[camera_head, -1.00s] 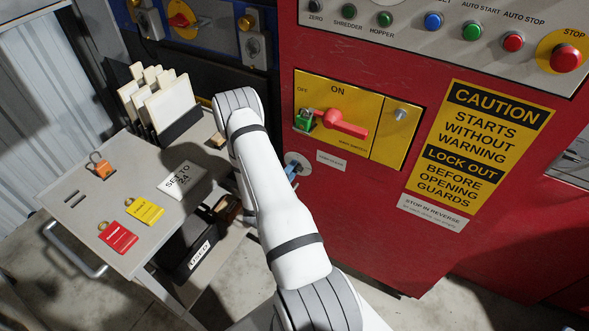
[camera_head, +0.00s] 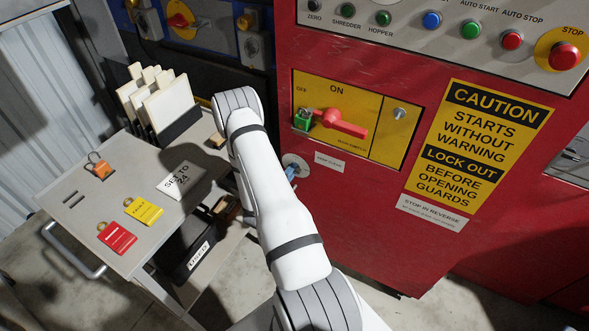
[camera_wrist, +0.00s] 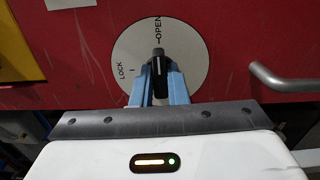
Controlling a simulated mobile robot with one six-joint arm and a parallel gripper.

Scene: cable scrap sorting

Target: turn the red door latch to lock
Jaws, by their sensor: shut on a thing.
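The latch is a black knob (camera_wrist: 159,54) on a round grey dial plate (camera_wrist: 193,45), set in the red door (camera_wrist: 85,62). The plate carries the words OPEN at the top and LOCK at the left. The knob's white line stands upright, towards the OPEN mark. My gripper (camera_wrist: 160,78) has its two blue fingers shut on the knob, one on each side. In the head view the dial plate (camera_head: 293,159) is small, and my gripper (camera_head: 291,172) is at it, mostly hidden behind my white arm.
A curved grey metal handle (camera_wrist: 285,80) stands out right of the dial in the wrist view. Above the dial is a yellow switch panel (camera_head: 385,140) with a red handle (camera_head: 342,124) and green padlock (camera_head: 302,119). A grey cart (camera_head: 75,215) with tags stands left.

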